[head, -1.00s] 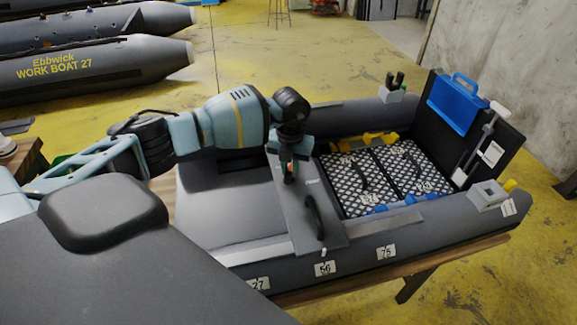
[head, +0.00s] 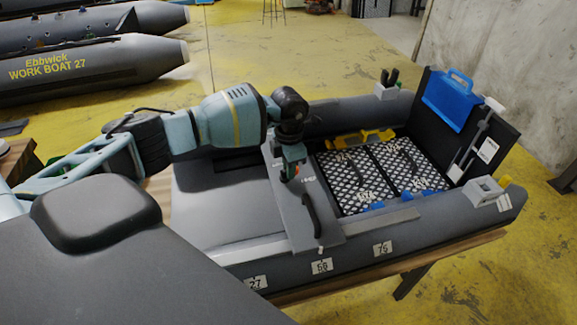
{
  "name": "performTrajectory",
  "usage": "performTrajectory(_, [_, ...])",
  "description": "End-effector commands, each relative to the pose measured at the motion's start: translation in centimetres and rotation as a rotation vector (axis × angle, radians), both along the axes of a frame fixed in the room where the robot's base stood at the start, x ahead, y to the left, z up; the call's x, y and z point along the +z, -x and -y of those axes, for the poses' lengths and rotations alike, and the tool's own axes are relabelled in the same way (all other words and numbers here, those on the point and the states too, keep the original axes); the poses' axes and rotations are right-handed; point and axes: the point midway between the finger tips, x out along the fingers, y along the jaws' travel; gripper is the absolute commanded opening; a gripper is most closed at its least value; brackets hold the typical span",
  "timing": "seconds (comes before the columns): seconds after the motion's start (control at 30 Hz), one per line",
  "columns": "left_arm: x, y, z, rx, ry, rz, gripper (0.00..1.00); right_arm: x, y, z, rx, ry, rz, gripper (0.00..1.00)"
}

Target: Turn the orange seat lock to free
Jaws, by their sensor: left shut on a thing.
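The grey inflatable boat (head: 330,266) lies on a wooden stand, with a dark seat board (head: 325,222) across it. My left gripper (head: 291,176) points down at the far part of this seat board. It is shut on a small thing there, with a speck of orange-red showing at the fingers. This looks like the orange seat lock, but the fingers and wrist hide most of it, and its turn position cannot be read. A black curved handle (head: 312,212) stands on the seat just nearer than the gripper. My right gripper is not in view.
Right of the seat are checkered floor panels (head: 352,190) with black handles, yellow clips (head: 363,138) and blue clips. A blue case (head: 448,100) hangs on the transom. Other boats (head: 95,70) lie at the back left. Yellow floor is open behind.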

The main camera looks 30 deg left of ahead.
Motion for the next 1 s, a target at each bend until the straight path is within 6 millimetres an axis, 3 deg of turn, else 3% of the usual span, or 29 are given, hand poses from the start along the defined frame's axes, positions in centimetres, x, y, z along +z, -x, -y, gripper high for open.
performTrajectory(0.3, [0.1,0.0,0.1,-0.122,0.0,0.003,0.0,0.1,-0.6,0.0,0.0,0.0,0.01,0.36])
performTrajectory(0.87, [0.1,0.0,0.1,-0.148,0.0,0.004,0.0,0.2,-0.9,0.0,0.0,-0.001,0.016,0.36])
performTrajectory(0.9, [0.1,0.0,0.1,-0.148,0.0,0.004,0.21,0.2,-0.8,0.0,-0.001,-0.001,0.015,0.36])
performTrajectory(1.0, [0.1,0.0,0.1,-0.147,0.0,0.004,0.35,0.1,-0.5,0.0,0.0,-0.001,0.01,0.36])
